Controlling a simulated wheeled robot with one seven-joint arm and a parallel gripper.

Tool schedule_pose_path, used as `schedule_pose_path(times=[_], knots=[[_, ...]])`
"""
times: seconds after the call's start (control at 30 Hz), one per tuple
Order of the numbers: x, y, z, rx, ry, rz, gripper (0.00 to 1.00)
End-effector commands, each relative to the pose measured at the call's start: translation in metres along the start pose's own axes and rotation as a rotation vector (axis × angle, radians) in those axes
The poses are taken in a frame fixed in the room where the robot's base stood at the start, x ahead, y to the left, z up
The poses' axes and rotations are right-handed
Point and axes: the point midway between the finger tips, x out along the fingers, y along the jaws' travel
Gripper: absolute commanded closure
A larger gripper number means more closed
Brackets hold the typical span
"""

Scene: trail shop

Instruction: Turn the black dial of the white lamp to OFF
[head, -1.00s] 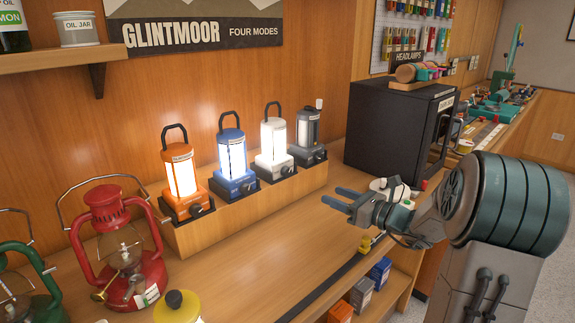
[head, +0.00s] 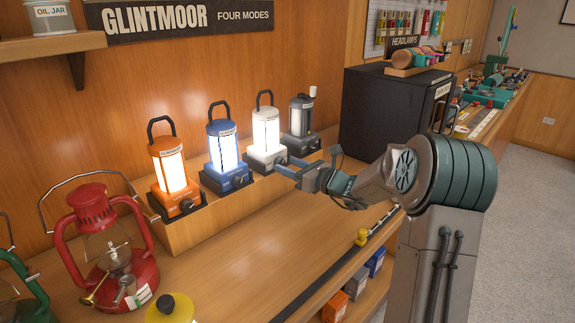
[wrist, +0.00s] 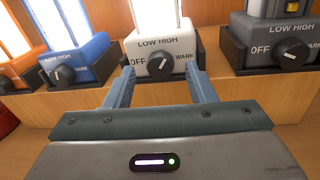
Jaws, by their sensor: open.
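The white lamp (head: 266,132) is lit and stands on the wooden step between the blue lamp and the dark grey lamp. In the wrist view its white base (wrist: 185,45) carries LOW, HIGH, OFF and WARM labels around the black dial (wrist: 160,66). The dial's white pointer line tilts up toward the HIGH side, not at OFF on the left. My gripper (head: 282,167) is open and empty in front of the white lamp. In the wrist view its blue-grey fingers (wrist: 161,82) stand left and right of the dial, apart from it.
A lit orange lamp (head: 172,170) and blue lamp (head: 221,148) stand to the left; an unlit grey lamp (head: 301,121) stands to the right. A red lantern (head: 97,225) sits at front left. A black cabinet (head: 380,118) stands at right. The counter (head: 250,240) before the step is mostly clear.

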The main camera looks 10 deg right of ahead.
Motion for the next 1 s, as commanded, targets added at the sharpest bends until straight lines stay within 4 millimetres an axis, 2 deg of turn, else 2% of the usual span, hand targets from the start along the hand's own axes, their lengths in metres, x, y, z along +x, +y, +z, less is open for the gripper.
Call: schedule_pose_path(times=[0.13, 0.43, 0.6, 1.0], knots=[[0.0100, 0.0000, 0.0000, 0.001, 0.000, -0.001, 0.50], [0.0114, -0.0005, -0.0001, 0.000, 0.000, -0.002, 0.50], [0.0113, -0.0005, 0.0000, 0.000, 0.000, -0.002, 0.95], [0.0112, -0.0004, -0.0019, -0.057, 0.005, -0.001, 0.95]])
